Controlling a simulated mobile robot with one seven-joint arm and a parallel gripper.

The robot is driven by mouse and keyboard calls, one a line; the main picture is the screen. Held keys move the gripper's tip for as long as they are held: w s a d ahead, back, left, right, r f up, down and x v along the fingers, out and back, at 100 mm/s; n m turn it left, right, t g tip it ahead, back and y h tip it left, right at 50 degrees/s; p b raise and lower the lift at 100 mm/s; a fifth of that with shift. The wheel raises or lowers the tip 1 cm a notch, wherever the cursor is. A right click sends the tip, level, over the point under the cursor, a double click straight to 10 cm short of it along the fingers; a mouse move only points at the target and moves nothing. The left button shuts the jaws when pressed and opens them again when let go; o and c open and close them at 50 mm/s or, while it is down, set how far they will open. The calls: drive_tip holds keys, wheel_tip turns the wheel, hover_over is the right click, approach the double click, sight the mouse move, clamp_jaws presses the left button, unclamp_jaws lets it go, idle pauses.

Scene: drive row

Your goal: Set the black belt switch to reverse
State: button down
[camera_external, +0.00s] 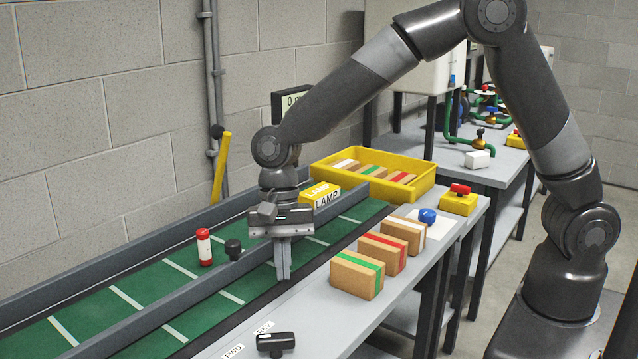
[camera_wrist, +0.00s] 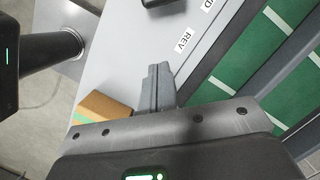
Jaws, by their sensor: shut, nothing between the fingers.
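The black belt switch (camera_external: 275,343) sits at the front of the grey table in the external view, beside the REV label (camera_external: 264,327) and the FWD label (camera_external: 233,351). Which setting it is on I cannot tell. In the wrist view only an edge of a black part, likely the switch (camera_wrist: 158,3), shows at the top, near the REV label (camera_wrist: 186,40). My gripper (camera_external: 283,276) is shut and empty, pointing down over the table beside the belt, behind the switch and apart from it. Its closed fingers also show in the wrist view (camera_wrist: 157,72).
Striped cardboard boxes (camera_external: 357,274) stand on the table right of my gripper. The green belt (camera_external: 140,295) runs on the left, carrying a red-and-white cylinder (camera_external: 204,247). A yellow crate (camera_external: 420,190) stands behind. The tabletop between gripper and switch looks clear.

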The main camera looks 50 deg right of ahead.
sight(276, 345)
drive_tip(key=x, duration=0.7)
drive_tip(key=shift+s+f, duration=0.1)
drive_tip(key=shift+f, duration=0.2)
drive_tip(key=shift+s+a+r, duration=0.15)
drive_tip(key=shift+s+a, duration=0.75)
drive_tip(key=shift+a, duration=0.05)
drive_tip(key=shift+s+a, duration=0.45)
drive_tip(key=shift+a, duration=0.05)
